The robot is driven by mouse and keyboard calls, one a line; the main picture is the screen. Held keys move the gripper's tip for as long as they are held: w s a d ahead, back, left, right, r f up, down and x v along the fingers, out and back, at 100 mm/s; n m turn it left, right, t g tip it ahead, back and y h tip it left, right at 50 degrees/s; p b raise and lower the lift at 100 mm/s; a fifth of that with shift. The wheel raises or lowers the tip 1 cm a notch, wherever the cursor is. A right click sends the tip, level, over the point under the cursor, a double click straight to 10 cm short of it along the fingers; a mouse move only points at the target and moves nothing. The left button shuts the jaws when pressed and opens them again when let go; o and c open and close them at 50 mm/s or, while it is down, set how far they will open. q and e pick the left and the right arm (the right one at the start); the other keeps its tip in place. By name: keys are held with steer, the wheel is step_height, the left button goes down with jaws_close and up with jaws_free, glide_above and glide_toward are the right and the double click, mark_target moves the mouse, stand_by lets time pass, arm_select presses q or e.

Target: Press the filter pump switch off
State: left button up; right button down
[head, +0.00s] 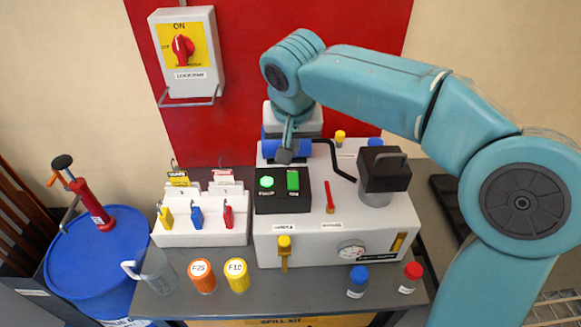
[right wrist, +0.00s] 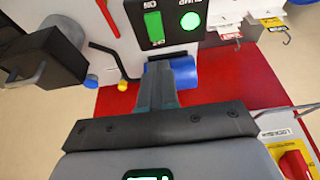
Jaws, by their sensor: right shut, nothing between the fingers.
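The black pump switch box (head: 268,204) sits on the left part of the white pump unit (head: 330,243). On it, a round green lamp labelled PUMP (head: 267,182) is lit, and beside it is a green rocker switch (head: 293,181). The right wrist view shows the rocker (right wrist: 153,28) and the lit lamp (right wrist: 190,21) upside down near the top. My right gripper (head: 284,156) is shut and empty, pointing down behind the box's back edge, apart from the rocker. Its fingers (right wrist: 155,82) also show in the wrist view. My left gripper is not in view.
A blue cylinder (head: 271,149) lies behind the box, close to my fingers. A black-topped part (head: 384,170) and a red lever (head: 329,197) stand to the right. A padlock rack (head: 200,238) stands to the left. Bottles (head: 236,275) line the front.

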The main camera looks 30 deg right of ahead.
mark_target(291, 175)
steer(key=x, duration=0.9)
steer(key=shift+s+a+f+p, duration=0.2)
steer(key=shift+s+a+p, duration=0.1)
steer(key=shift+s+p, duration=0.05)
